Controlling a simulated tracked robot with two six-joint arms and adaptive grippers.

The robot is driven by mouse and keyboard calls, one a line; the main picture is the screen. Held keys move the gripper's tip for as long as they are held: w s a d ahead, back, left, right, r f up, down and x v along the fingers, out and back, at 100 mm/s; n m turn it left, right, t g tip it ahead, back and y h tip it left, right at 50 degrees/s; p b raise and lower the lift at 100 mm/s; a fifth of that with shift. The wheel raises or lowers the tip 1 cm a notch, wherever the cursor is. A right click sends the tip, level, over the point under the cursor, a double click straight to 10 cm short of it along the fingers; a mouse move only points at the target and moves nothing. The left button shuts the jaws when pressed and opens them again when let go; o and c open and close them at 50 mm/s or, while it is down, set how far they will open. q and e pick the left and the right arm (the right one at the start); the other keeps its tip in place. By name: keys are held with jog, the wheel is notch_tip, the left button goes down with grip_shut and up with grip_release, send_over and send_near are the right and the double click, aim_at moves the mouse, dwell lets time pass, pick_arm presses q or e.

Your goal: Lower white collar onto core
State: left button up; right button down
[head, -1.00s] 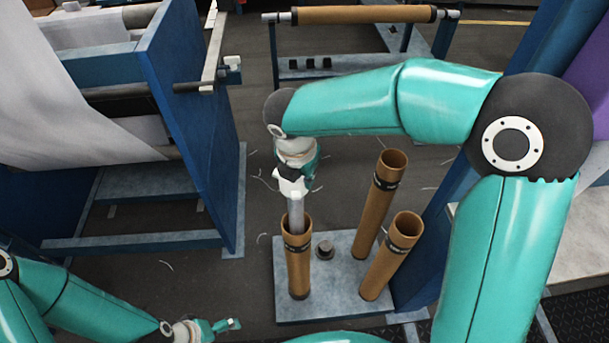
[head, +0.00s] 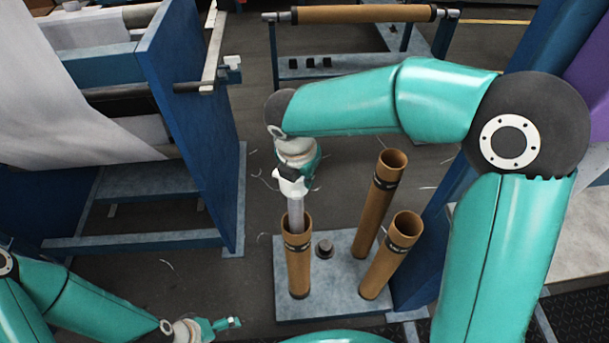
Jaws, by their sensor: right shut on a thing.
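The white collar (head: 291,185) shows at the fingers of my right gripper (head: 288,173), which is shut on it. It sits above the front left brown core (head: 298,267), apart from the core's rim. A pale grey shaft (head: 296,216) runs from below the collar down into the core's open top. The core stands upright on a grey base plate (head: 330,303). The far side of the collar and much of the fingers are hidden by the wrist. My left gripper (head: 227,323) is low at the left, away from the cores; its jaw opening is unclear.
Two more brown cores, one behind (head: 380,200) and one at the right (head: 392,255), stand on the plate. A short dark peg (head: 324,249) is beside the front left core. A blue loom frame (head: 195,125) stands left. The floor between is mostly open.

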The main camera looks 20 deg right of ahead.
aim_at(298, 193)
jog(key=shift+r, duration=0.1)
dwell(0.4)
jog(key=shift+f, duration=0.3)
jog(key=c, duration=1.6)
grip_release()
jog(key=shift+r, duration=0.1)
jog(key=o, duration=0.4)
jog(key=v, duration=1.1)
jog(key=shift+r, duration=0.35)
jog(key=shift+a, duration=0.1)
